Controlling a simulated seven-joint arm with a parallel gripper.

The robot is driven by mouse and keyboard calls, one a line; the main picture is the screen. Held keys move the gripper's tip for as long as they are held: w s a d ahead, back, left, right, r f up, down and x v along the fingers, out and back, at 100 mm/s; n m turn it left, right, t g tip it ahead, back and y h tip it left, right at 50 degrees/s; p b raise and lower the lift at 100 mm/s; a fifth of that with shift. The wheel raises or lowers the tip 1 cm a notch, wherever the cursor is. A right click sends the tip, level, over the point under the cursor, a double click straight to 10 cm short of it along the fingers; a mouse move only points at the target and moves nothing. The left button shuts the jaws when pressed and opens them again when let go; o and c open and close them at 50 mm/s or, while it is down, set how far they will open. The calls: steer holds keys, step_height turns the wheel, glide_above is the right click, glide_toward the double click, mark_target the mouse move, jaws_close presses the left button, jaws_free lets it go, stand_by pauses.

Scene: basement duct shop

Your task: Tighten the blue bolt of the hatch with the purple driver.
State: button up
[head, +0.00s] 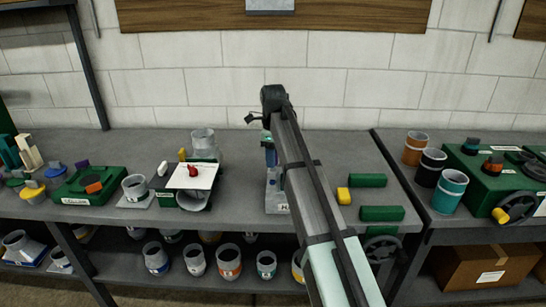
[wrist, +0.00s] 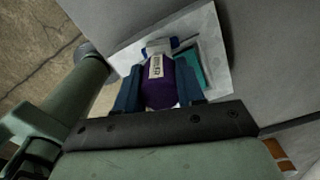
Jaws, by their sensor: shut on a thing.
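My gripper (wrist: 158,92) is shut on the purple driver (wrist: 160,90), which has a pale label on its side. One dark blue finger is on each side of it. The driver points toward a pale plate (wrist: 215,62), which appears to be the hatch. A blue part (wrist: 173,43), perhaps the blue bolt, shows just past the driver's far end, and a teal part (wrist: 188,70) lies beside it. I cannot tell whether the driver touches the bolt. In the head view my gripper (head: 270,158) is low over the labelled grey hatch piece (head: 277,201), largely hidden by my arm.
A second bench holds several cups and a green box (head: 480,170). A wall rises behind.

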stand_by(0.3)
steer(key=shift+m, duration=3.5)
steer(key=shift+n, duration=0.8)
steer(key=shift+r, duration=0.25)
steer(key=shift+r, duration=2.3)
